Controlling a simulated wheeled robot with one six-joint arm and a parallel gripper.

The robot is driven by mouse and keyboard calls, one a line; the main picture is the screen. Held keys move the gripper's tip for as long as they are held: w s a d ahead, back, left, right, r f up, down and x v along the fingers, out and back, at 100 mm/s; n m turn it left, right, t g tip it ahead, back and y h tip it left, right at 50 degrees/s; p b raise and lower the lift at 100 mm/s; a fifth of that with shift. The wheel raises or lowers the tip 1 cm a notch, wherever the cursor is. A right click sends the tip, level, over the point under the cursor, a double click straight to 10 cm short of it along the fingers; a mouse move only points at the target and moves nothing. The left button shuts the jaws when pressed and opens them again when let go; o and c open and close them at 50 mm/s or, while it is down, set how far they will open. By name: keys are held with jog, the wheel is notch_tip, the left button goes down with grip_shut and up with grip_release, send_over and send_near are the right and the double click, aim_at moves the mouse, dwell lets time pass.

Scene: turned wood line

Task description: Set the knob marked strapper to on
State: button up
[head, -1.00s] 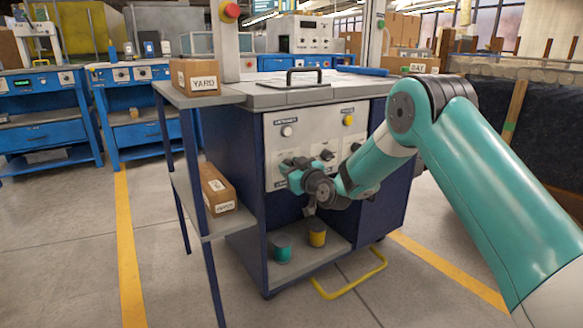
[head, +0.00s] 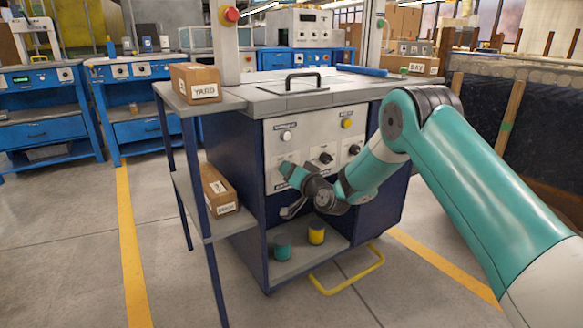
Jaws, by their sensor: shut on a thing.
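The grey control panel (head: 310,168) is on the front of a dark blue machine cart. A white round knob (head: 286,136) is at its upper left and a yellow one (head: 347,123) at its upper right. Dark knobs, one in the middle (head: 326,157) and one at the right (head: 354,149), sit in the lower row. The labels are too small to read, so I cannot tell which says strapper. My gripper (head: 293,207) is at the lower left of the panel, shut on what appears to be a knob there. My wrist hides most of the contact and the knob's pointer.
A side shelf holds a YARD box (head: 195,83) on top and another box (head: 218,189) lower down. A green spool (head: 282,247) and a yellow spool (head: 316,233) stand on the cart's bottom shelf. A yellow floor bar (head: 347,277) sticks out in front. Floor at left is open.

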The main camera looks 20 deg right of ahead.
jog(key=shift+m+p, duration=0.3)
jog(key=shift+m, duration=0.4)
jog(key=o, duration=0.9)
jog(key=shift+d, duration=0.1)
jog(key=b+v, duration=0.9)
jog(key=v, duration=0.8)
jog(key=shift+s, duration=0.2)
